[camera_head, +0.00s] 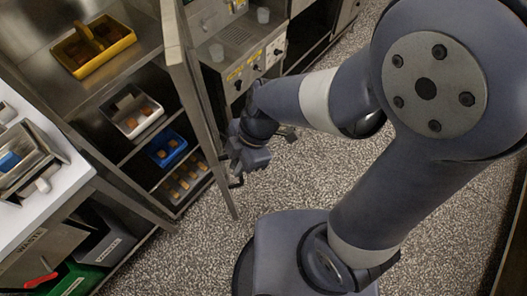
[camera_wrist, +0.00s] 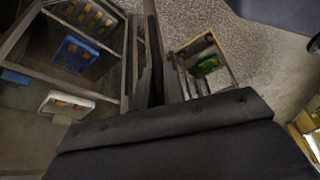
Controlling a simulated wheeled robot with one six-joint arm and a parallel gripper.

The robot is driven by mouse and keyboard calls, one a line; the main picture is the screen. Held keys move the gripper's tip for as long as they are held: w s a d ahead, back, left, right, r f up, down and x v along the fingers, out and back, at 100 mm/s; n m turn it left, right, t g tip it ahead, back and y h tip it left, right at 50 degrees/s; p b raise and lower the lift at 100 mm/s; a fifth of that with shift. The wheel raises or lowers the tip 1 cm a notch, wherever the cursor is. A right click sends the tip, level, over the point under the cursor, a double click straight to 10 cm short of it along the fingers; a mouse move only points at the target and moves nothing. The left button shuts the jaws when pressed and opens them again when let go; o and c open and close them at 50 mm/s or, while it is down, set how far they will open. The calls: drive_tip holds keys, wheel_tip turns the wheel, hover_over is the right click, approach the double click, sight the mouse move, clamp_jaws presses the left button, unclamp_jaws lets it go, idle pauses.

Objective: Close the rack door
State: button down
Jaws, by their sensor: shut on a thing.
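The rack (camera_head: 122,62) stands at the left in the head view, its front uncovered and its shelves in sight. The rack door (camera_head: 184,62) is a narrow metal frame standing open, swung out from the rack and seen nearly edge-on. My gripper (camera_head: 236,178) is at the outer side of the door, low down, shut on the door handle. The handle itself is mostly hidden by the fingers. In the wrist view my gripper (camera_wrist: 153,75) points along the door frame, with the rack shelves to the left.
The shelves hold a white tray (camera_head: 133,109), a blue tray (camera_head: 167,149) and a low tray of bars (camera_head: 182,181). A yellow tray (camera_head: 93,46) sits on top. A white counter (camera_head: 35,203) is at the left. Speckled floor (camera_head: 300,175) right of the door is clear.

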drive_tip(key=s+a+m+t+p, duration=0.1)
drive_tip(key=s+a+m, duration=0.15)
drive_tip(key=a, duration=0.75)
drive_tip(key=s+a+m+t+p, duration=0.1)
drive_tip(key=a+m+p, duration=0.15)
drive_tip(key=a, duration=0.65)
drive_tip(key=w+a+m+p, duration=0.1)
drive_tip(key=w+a+m, duration=0.1)
drive_tip(key=a, duration=0.6)
drive_tip(key=w+a+m+t+p, duration=0.1)
drive_tip(key=w+a+m, duration=0.1)
drive_tip(key=a, duration=0.6)
drive_tip(key=shift+w+a+m+t, duration=0.3)
drive_tip(key=shift+w+a, duration=0.1)
drive_tip(key=shift+w, duration=0.4)
drive_tip(key=shift+a+r, duration=0.1)
drive_tip(key=shift+r, duration=0.1)
drive_tip(key=c, duration=1.7)
unclamp_jaws()
drive_tip(key=shift+w+a+f, duration=0.15)
drive_tip(key=shift+f, duration=0.05)
drive_tip(key=shift+o, duration=1.1)
